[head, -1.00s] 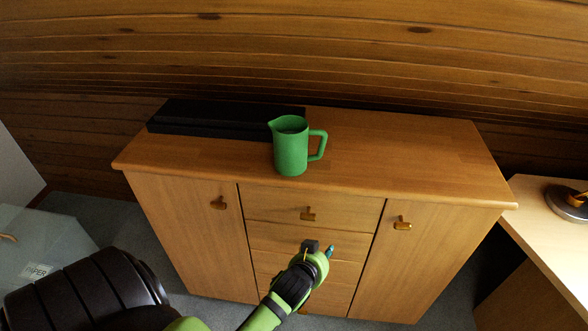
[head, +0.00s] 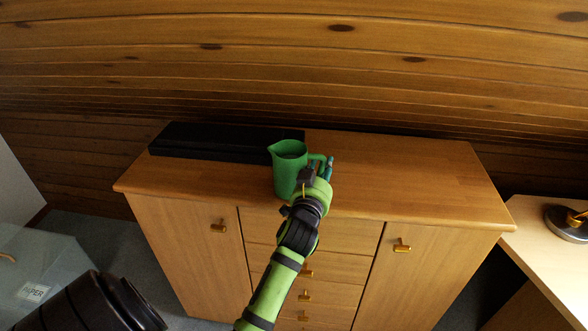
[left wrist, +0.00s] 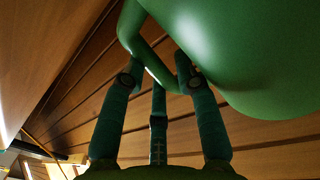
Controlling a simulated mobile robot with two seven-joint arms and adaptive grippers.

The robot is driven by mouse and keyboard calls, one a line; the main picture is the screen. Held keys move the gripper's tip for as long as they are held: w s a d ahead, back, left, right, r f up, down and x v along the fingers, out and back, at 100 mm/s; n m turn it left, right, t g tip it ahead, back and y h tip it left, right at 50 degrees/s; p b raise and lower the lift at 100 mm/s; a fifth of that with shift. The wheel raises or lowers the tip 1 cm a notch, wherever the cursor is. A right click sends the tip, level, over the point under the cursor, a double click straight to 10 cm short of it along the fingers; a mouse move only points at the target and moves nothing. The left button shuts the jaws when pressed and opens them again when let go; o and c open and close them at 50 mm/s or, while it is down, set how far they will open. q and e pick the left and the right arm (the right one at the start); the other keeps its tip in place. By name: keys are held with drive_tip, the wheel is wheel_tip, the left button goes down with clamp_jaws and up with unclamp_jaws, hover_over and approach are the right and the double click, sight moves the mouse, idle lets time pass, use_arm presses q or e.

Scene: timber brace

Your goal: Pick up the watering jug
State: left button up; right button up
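The green watering jug (head: 288,170) stands upright on top of the wooden cabinet, its spout to the left and its handle (head: 317,158) to the right. My left gripper (head: 325,170) is at the handle side of the jug, its wrist in front of the cabinet top. In the left wrist view the jug body (left wrist: 235,50) fills the upper right. The handle (left wrist: 143,45) comes down between the spread fingers of my left gripper (left wrist: 157,78), which look open around it. Any finger contact is unclear. My right gripper is not in view.
A flat black box (head: 225,144) lies behind the jug at the back left of the cabinet top (head: 420,185). The cabinet top right of the jug is clear. A wooden plank wall (head: 300,60) rises behind. A desk (head: 545,250) stands at the right.

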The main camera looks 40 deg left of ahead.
use_arm(q)
drive_tip(key=shift+w+a, duration=0.2)
drive_tip(key=shift+w, duration=0.25)
clamp_jaws()
drive_tip(key=shift+r, duration=0.1)
drive_tip(key=shift+r, duration=0.3)
wheel_tip(320, 180, up, 4)
drive_tip(key=shift+f, duration=0.2)
drive_tip(key=s+d+r, duration=0.6)
drive_tip(key=s+d, duration=0.1)
drive_tip(key=d, duration=0.2)
drive_tip(key=shift+s+r+b, duration=0.3)
drive_tip(key=shift+r+b, duration=0.05)
